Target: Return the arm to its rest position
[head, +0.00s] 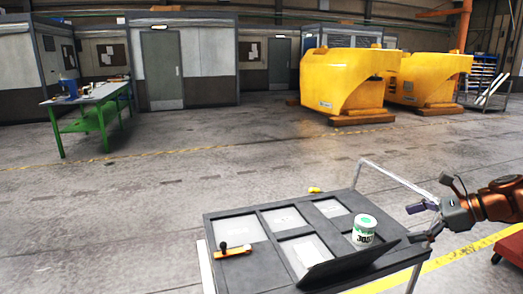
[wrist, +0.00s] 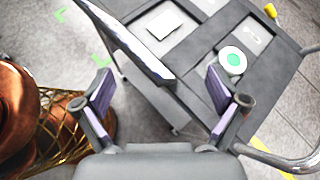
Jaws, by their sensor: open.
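My gripper (head: 424,222) is at the right edge of the trolley in the head view, at the end of my copper-coloured arm. In the wrist view my gripper (wrist: 162,98) has its two purple-padded fingers wide apart, with nothing between them. The dark trolley (head: 231,279) has several pale recessed panels on top. A white and green tin (head: 363,231) marked with digits stands upright on it, left of my gripper and apart from it. The tin also shows from above in the wrist view (wrist: 232,62), beyond the right finger.
A dark tilted panel (head: 345,266) rises at the trolley's near side, close to my gripper. An orange-handled tool (head: 233,252) lies on the trolley's left. A yellow item (head: 315,190) is at the far edge. Yellow castings (head: 340,80) and a green bench (head: 85,123) stand farther off; the floor between is clear.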

